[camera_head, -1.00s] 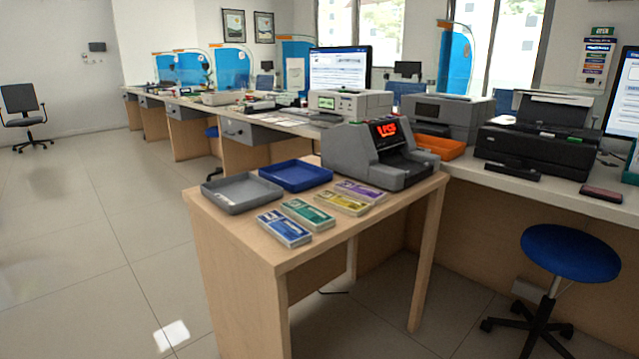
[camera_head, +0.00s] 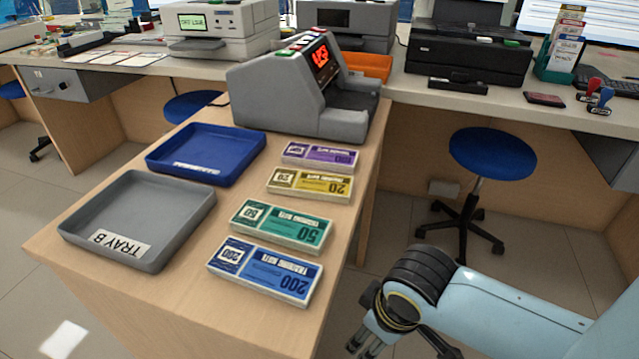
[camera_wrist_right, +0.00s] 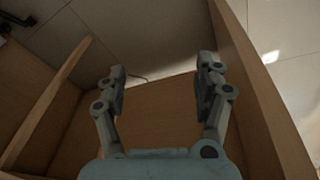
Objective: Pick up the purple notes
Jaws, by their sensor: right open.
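The purple notes (camera_head: 320,155) are a banded bundle marked 100, lying flat on the wooden table in front of the grey counting machine. They are the farthest of a row of bundles. My right gripper (camera_head: 395,348) is low at the bottom of the head view, right of the table and well apart from the notes. In the right wrist view my right gripper (camera_wrist_right: 162,88) has its fingers spread with nothing between them. My left gripper is not in view.
Yellow (camera_head: 309,184), green (camera_head: 282,226) and blue (camera_head: 265,269) bundles lie nearer. A blue tray (camera_head: 160,165) and grey tray B (camera_head: 75,238) stand left of them. The counting machine (camera_head: 270,90) stands behind. A blue stool (camera_head: 492,152) is at the right.

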